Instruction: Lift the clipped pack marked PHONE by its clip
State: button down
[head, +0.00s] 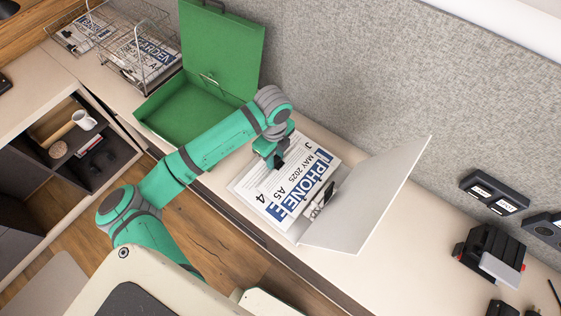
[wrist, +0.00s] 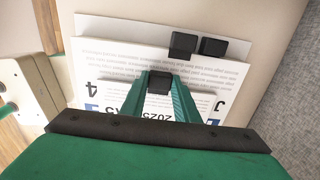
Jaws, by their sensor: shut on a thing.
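The pack marked PHONE (head: 304,186) is white paper with a blue title band and black lettering, at the middle of the counter in the head view. In the wrist view its sheet (wrist: 110,92) shows upside down. My gripper (wrist: 161,77) comes down over the pack's edge, its green fingers closed on either side of a small black clip (wrist: 160,84). In the head view my gripper (head: 277,162) hides most of that clip. Other sheets (wrist: 105,30) lie beyond or under it, with two black clips (wrist: 183,45) at their edge. I cannot tell whether the pack is clear of them.
An open green box (head: 195,108) and a wire tray (head: 145,55) are on the left. Black devices (head: 488,255) are on the right. A grey partition (head: 370,70) stands behind.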

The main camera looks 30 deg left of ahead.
notch_tip(320, 180, up, 28)
jog(key=shift+f, duration=0.15)
dwell(0.4)
